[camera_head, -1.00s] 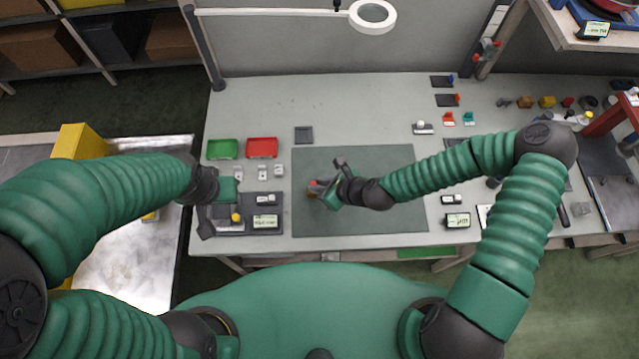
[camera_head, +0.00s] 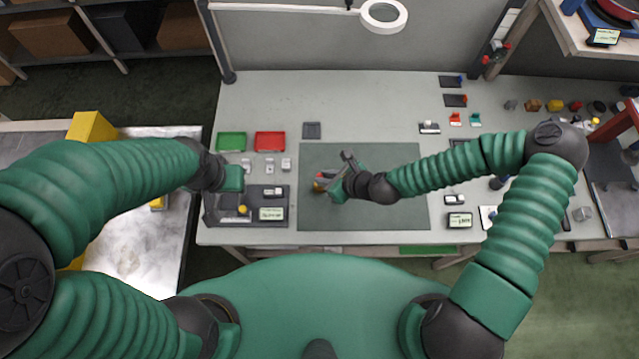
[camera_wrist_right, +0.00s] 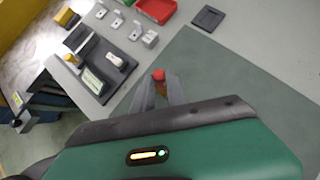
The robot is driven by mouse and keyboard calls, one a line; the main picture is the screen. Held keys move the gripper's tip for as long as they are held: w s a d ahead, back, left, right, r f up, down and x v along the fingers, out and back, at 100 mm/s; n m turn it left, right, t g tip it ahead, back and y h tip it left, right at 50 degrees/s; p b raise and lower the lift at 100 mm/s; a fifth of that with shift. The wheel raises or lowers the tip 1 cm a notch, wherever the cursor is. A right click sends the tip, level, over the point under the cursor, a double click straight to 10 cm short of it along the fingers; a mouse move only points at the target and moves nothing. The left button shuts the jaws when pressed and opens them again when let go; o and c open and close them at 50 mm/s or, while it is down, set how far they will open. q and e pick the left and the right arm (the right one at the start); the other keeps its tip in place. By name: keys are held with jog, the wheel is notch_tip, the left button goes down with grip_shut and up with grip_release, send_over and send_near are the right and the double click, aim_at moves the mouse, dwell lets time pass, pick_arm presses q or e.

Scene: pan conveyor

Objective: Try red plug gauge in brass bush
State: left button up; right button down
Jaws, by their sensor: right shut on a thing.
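My right gripper (camera_head: 322,182) is low over the left part of the dark green mat (camera_head: 390,215). It is shut on the red plug gauge (camera_wrist_right: 158,76), whose red end shows between the fingertips in the right wrist view. In the head view a small red and brownish patch shows at the fingertips. I cannot tell the brass bush apart there, nor whether the gauge is in it. My left gripper (camera_head: 232,178) hangs at the left end of the bench, beside the dark gauge tray; its fingers are too unclear to tell open from shut.
A green bin (camera_head: 231,142) and a red bin (camera_head: 270,141) stand behind several small pale blocks. A dark tray (camera_head: 225,218) with a display lies left of the mat. A dark square plate (camera_head: 312,130) lies behind the mat. The mat's front right is clear.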

notch_tip(320, 180, up, 4)
jog(key=p, duration=0.3)
jog(key=shift+f, duration=0.1)
dwell(0.3)
